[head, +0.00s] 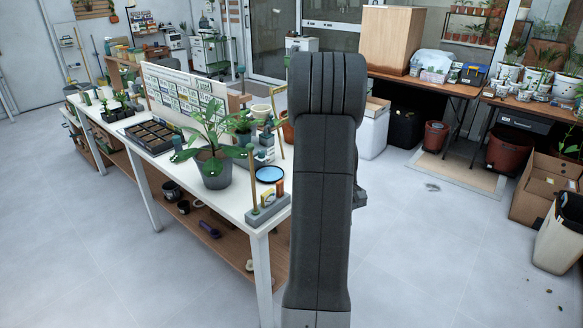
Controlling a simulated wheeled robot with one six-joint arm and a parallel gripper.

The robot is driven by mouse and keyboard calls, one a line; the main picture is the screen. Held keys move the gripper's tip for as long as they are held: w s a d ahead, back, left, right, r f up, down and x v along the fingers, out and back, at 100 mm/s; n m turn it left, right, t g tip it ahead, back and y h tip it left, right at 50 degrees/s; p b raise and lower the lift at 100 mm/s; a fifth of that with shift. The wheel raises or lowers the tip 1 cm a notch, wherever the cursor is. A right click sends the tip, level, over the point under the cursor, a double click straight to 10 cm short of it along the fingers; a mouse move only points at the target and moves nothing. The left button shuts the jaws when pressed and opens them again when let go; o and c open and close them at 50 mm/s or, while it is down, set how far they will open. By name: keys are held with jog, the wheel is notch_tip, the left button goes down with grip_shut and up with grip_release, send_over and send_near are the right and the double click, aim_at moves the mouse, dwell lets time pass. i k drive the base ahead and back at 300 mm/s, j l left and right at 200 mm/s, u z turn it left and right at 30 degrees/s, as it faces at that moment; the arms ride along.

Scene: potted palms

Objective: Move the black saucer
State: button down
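A round saucer (270,174) with a black rim and a light blue inside lies flat near the right end of the long white table (232,203). It stands just right of a dark grey pot (214,174) holding a leafy plant. A grey block (268,210) with upright wooden and coloured pieces stands in front of it.
A black seed tray (152,136) and a board of cards (185,98) stand farther left on the table. A wooden lower shelf (184,215) holds small pots. At right are a cardboard box (540,188) and a bin (558,235). The grey floor (430,260) between is mostly open.

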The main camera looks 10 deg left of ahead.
aim_at(271, 174)
jog(key=i+l+u, duration=0.3)
jog(key=i+l, duration=0.3)
jog(key=i+u, duration=0.85)
